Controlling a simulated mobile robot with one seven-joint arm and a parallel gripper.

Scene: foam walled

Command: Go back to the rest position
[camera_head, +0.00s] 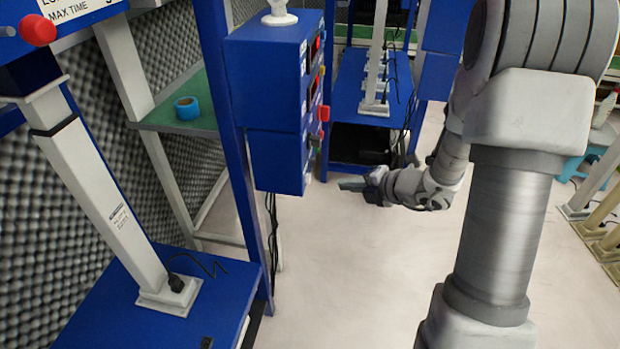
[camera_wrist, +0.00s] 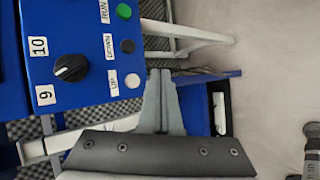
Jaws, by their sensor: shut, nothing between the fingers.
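My gripper (camera_head: 354,185) is in the middle of the head view, at the end of my bent arm, pointing left. It is over the pale floor, a little right of and below the blue control box. In the wrist view my gripper (camera_wrist: 160,75) has its two grey fingers together, with nothing between them. The blue control panel (camera_wrist: 75,75) with a black knob, a green button and white labels is at the upper left of the wrist view, left of the fingertips.
The blue control box (camera_head: 270,100) hangs on a blue post at the centre left. A blue bench (camera_head: 110,300) with a slanted white column stands at the lower left. A blue tape roll (camera_head: 187,108) lies on a green shelf. The pale floor (camera_head: 350,280) is clear in the middle.

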